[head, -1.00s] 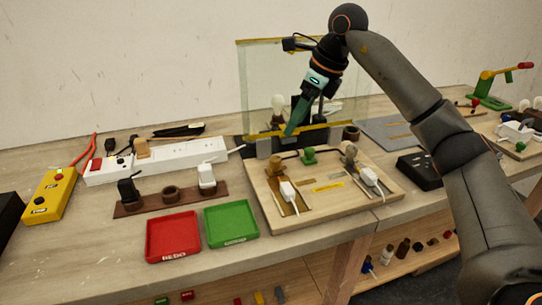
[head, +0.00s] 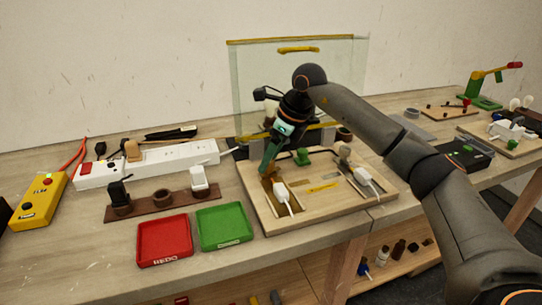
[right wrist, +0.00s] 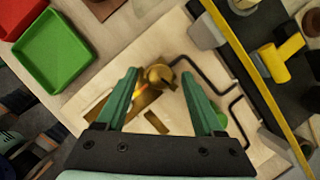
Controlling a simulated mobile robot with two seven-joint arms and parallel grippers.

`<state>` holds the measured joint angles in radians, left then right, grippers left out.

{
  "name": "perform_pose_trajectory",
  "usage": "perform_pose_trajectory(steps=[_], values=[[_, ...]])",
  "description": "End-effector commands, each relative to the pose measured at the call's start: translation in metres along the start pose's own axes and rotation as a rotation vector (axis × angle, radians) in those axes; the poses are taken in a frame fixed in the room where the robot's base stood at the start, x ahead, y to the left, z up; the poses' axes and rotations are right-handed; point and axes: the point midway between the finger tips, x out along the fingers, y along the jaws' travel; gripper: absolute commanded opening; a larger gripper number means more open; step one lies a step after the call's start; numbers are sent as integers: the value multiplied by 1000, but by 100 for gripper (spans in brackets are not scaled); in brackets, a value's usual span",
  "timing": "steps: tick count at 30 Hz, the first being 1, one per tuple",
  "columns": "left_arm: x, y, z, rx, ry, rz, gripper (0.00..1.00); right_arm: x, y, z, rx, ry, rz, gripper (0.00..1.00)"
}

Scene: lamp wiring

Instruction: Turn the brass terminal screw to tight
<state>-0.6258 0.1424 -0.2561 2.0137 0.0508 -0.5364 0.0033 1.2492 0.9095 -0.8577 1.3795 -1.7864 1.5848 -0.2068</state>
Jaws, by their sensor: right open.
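The brass terminal screw (right wrist: 160,75) shows in the right wrist view as a round gold knob on a brass plate. It stands on the light wooden board (head: 322,207). My right gripper (right wrist: 159,84) is open, with one green finger on each side of the knob and visible gaps beside it. I cannot tell how deep the fingertips reach around it. In the head view my right gripper (head: 267,168) points down at the board's left rear part and mostly hides the screw. My left gripper is out of view.
A green knob (head: 303,157) and a grey-brown knob (head: 345,154) stand along the board's rear. A green tray (head: 224,227) and a red tray (head: 164,240) are to the left. A glass screen (head: 345,85) stands behind.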

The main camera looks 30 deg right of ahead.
Motion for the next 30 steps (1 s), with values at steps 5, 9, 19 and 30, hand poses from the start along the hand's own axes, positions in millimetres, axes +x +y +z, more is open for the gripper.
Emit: perform_pose_trajectory(steps=[5,9,19,30], values=[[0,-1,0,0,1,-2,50,0,0,0,0,0,1,54],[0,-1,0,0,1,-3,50,0,0,0,0,-1,1,38],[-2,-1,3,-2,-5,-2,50,-1,0,0,0,-1,1,1],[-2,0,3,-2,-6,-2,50,-1,0,0,13,-1,-5,0]])
